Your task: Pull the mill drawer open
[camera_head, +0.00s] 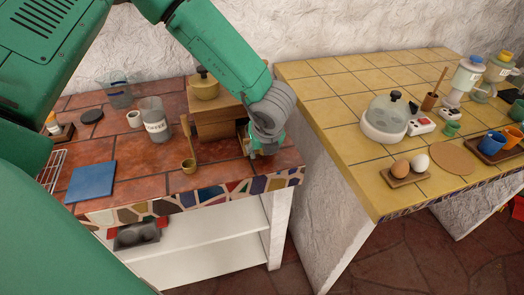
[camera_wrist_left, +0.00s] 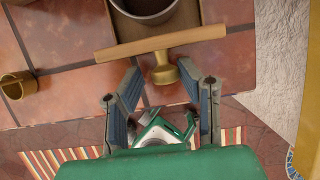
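The wooden mill (camera_head: 215,112) stands on the red-tiled counter, with a brass dome on top. Its drawer front (camera_wrist_left: 160,43) with a brass knob (camera_wrist_left: 162,72) shows in the left wrist view. The drawer stands out from the mill, and a dark round cup (camera_wrist_left: 145,8) shows inside it. My left gripper (camera_wrist_left: 160,70) is open, its fingertips on either side of the knob with a small gap visible. In the head view my left gripper (camera_head: 262,150) hides most of the drawer. My right gripper is not in view.
A blue tile (camera_head: 91,182) lies at front left. The counter's mosaic edge (camera_head: 230,192) is close below my gripper. A yellow-tiled counter (camera_head: 345,150) stands to the right.

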